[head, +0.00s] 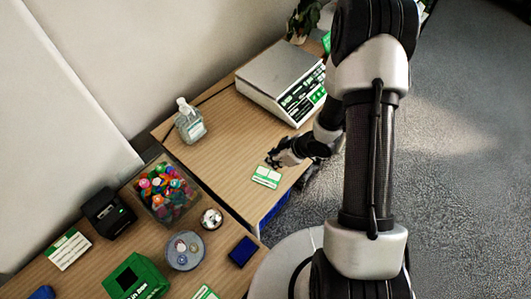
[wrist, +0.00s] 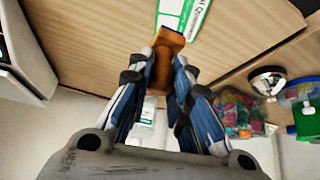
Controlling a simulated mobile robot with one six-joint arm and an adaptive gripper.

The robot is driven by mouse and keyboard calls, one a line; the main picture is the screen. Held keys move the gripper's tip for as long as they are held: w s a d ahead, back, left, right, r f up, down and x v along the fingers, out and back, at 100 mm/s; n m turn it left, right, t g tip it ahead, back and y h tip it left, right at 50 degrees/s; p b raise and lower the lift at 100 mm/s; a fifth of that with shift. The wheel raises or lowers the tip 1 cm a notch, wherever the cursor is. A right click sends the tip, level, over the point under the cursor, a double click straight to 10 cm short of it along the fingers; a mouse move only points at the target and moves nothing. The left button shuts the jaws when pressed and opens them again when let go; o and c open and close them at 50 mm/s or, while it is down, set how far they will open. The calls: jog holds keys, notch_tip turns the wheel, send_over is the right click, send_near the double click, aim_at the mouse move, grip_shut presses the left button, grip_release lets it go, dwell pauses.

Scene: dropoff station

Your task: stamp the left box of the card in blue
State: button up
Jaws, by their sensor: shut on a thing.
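My gripper (head: 281,158) is shut on a brown wooden stamp (wrist: 171,38), which stands out beyond the fingertips in the wrist view. The stamp is hard to make out in the head view. The green and white card (head: 266,177) lies on the wooden table, just below my gripper in the head view. In the wrist view the card (wrist: 183,14) is partly cut off at the top, beside the stamp's end. I cannot tell whether the stamp touches it, and its boxes are too small to read. A dark blue flat pad (head: 243,252) lies on the nearer table.
A scale (head: 280,77) and a sanitizer bottle (head: 189,121) stand behind the card. Bare wood surrounds the card.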

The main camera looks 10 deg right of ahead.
jog(key=shift+s+d+f+b, duration=0.15)
jog(key=shift+d+f+b, duration=0.05)
jog(key=shift+f+b, duration=0.3)
jog(key=b, duration=0.5)
send_over(275, 176)
notch_tip(275, 176, down, 5)
jog(key=shift+a+r, duration=0.1)
jog(key=shift+f+b, duration=0.35)
jog(key=shift+f, duration=0.3)
dwell(1.5)
jog(key=shift+r, duration=0.1)
notch_tip(275, 176, up, 7)
jog(key=p, duration=0.7)
dwell(0.6)
